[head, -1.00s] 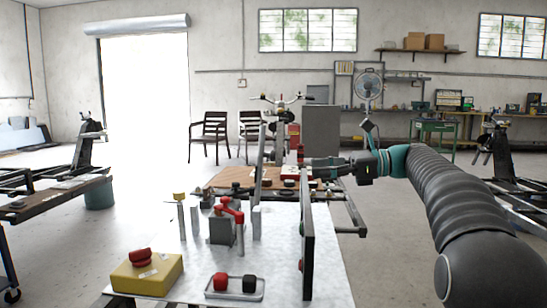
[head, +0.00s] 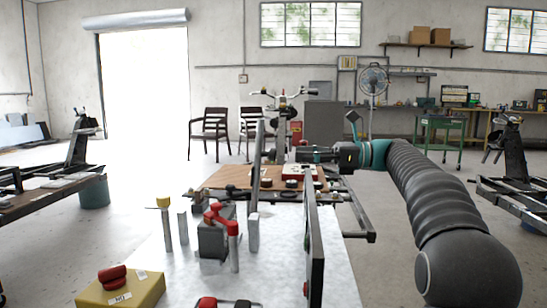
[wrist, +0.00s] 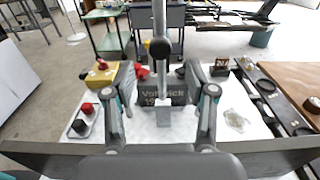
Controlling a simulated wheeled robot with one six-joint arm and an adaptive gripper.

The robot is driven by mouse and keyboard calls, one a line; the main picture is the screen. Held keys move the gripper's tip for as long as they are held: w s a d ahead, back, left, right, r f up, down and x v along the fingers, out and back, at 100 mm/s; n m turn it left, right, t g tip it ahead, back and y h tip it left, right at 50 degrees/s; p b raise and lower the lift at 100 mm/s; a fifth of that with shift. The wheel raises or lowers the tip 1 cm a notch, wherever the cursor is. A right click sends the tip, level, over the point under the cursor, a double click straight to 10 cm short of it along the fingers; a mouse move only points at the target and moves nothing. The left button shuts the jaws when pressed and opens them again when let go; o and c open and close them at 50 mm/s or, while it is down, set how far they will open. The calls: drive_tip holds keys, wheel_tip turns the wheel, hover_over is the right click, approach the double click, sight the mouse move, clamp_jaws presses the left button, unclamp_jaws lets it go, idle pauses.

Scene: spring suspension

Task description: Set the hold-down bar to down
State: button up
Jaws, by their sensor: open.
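The hold-down bar appears to be the tall grey bar standing upright on the bench, seen in the head view (head: 257,150). In the wrist view a grey upright bar (wrist: 159,20) with a black ball knob rises between my fingers, above a grey block with lettering. My gripper (head: 300,155) points left from the right side of the bar. In the wrist view my gripper (wrist: 163,103) is open, one finger on each side of the bar with gaps between. I cannot tell how far beyond the fingertips the bar stands.
A dark upright panel (head: 315,245) stands at the bench's right; its top edge crosses below my fingers in the wrist view. A red-handled clamp (head: 222,218), yellow button box (head: 120,289) and tray with red and black knobs (wrist: 82,120) share the white bench (head: 180,270).

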sight(273, 153)
drive_tip(key=a+b, duration=0.1)
drive_tip(key=a, duration=0.6)
drive_tip(key=shift+w+a, duration=0.1)
drive_tip(key=shift+a, duration=0.25)
clamp_jaws()
